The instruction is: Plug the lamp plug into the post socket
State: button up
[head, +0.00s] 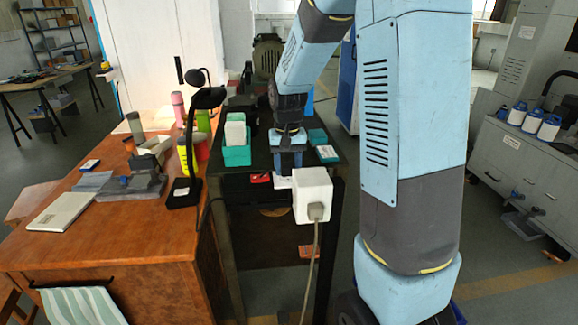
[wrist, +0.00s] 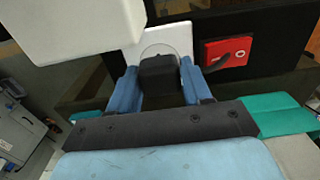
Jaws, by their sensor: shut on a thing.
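My gripper (head: 284,172) points down over the dark table in the head view. In the wrist view my gripper (wrist: 160,85) has its two blue fingers shut on a black block, the lamp plug (wrist: 160,72). Beyond the plug is a white plate with a round recess, which looks like the post socket (wrist: 186,42); its edge shows under my fingers in the head view (head: 281,182). The plug overlaps the recess; I cannot tell whether it is inserted. The black desk lamp (head: 188,150) stands on the wooden desk.
A white box (head: 312,193) with a grey plug and hanging cable (head: 308,268) stands close beside my gripper; it fills the upper left of the wrist view (wrist: 70,28). A red item (wrist: 228,50) lies nearby. Green boxes (head: 237,156) stand on the dark table.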

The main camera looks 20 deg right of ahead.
aim_at(288, 164)
jog(key=shift+f, duration=0.45)
dwell(0.5)
jog(key=o, duration=1.1)
jog(key=shift+c, duration=0.2)
notch_tip(288, 164, up, 14)
jog(key=shift+f, duration=0.2)
jog(key=s+r+n+t, duration=0.1)
jog(key=s+r+t, duration=0.1)
jog(key=s, duration=1)
jog(key=s+r+n+t, duration=0.1)
jog(key=s+r+t, duration=0.1)
jog(key=s, duration=1)
jog(key=shift+d+r+t, duration=0.2)
jog(key=shift+r+t, duration=0.1)
jog(key=shift+t, duration=0.5)
